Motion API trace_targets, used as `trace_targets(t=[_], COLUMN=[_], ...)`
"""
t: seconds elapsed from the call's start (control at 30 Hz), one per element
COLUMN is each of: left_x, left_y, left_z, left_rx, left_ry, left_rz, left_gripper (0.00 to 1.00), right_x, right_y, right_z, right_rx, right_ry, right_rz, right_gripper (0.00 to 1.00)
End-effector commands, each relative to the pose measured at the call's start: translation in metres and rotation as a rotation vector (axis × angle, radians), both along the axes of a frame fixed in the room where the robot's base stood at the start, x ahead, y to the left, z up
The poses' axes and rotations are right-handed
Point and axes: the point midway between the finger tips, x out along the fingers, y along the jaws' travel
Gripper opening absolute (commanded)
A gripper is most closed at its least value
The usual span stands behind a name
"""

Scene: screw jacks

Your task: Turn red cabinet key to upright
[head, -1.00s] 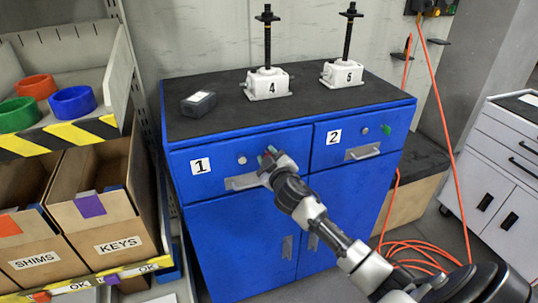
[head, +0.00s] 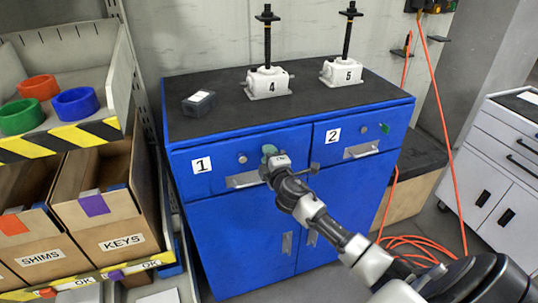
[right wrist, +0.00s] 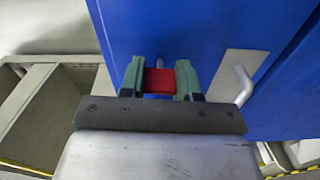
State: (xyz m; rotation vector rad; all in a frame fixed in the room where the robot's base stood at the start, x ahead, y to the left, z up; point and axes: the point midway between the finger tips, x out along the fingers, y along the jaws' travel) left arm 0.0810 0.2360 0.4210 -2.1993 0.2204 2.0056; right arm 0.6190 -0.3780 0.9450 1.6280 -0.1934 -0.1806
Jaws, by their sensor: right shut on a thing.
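The red key (right wrist: 159,80) sits between the two green fingertips of my right gripper (right wrist: 160,82) in the right wrist view. The gripper is shut on it, against the blue cabinet front, with a small grey lock stub (right wrist: 160,62) just beyond it. In the head view my right gripper (head: 270,153) is at the drawer labelled 1 of the blue cabinet (head: 230,235), just above its handle. The key is hidden there behind the gripper, so I cannot tell its exact angle. My left gripper is out of view.
A green key (head: 385,128) is on drawer 2. Shelving with bins (head: 122,243) is close on the left. An orange hose (head: 447,140) hangs at right.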

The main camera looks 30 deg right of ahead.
Motion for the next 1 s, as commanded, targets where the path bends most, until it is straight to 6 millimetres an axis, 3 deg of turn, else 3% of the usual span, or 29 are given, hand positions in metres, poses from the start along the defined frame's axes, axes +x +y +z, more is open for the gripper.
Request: trace_targets(t=[0.73, 0.77, 0.9, 1.0], left_x=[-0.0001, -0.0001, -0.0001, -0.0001], left_y=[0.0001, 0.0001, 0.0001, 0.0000], left_z=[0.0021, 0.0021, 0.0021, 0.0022], left_rx=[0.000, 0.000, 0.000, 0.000], left_ry=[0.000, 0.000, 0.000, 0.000], left_rz=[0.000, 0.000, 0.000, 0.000], left_gripper=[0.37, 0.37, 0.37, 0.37], right_x=[0.0000, 0.0000, 0.0000, 0.0000], right_y=[0.0004, 0.0004, 0.0003, 0.0003], right_z=[-0.0009, -0.0009, -0.0008, -0.0006], right_rx=[-0.080, -0.080, -0.080, -0.079], right_ry=[0.020, 0.020, 0.020, 0.020], right_rz=[0.001, 0.001, 0.001, 0.001], right_gripper=[0.08, 0.36, 0.57, 0.57])
